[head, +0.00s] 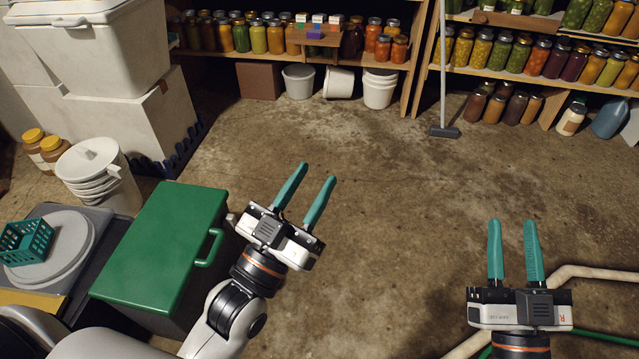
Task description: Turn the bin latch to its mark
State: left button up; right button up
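A bin with a green lid (165,240) and dark sides stands at the left, its lid shut. A green loop handle (211,248) sticks out from its right side. A small grey piece (232,219) shows between the bin and my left gripper; I cannot tell whether it is the latch. No mark can be made out. My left gripper (318,173) is open and empty, just right of the bin, its fingers pointing up and away from the bin. My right gripper (513,222) is open and empty over the floor at the right, far from the bin.
A scale (60,245) with a teal basket (26,242) is left of the bin. White buckets (97,170) and a white cooler (95,45) stand behind. Jar shelves line the back. A broom (444,131) stands there. A pale hose (590,272) lies at right. The middle floor is clear.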

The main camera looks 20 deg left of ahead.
aim_at(230, 221)
jog(key=i+l, duration=0.15)
jog(key=i, duration=0.55)
jog(key=i+l, duration=0.15)
jog(key=i, duration=0.55)
jog(key=i+u, duration=0.25)
jog(key=u, duration=0.2)
jog(key=i+l+u, duration=0.1)
jog(key=u, duration=0.4)
jog(key=i+l+u, duration=0.2)
jog(key=i+u, duration=0.25)
jog(key=l+u, duration=0.25)
jog(key=u, duration=0.2)
jog(key=i, duration=0.05)
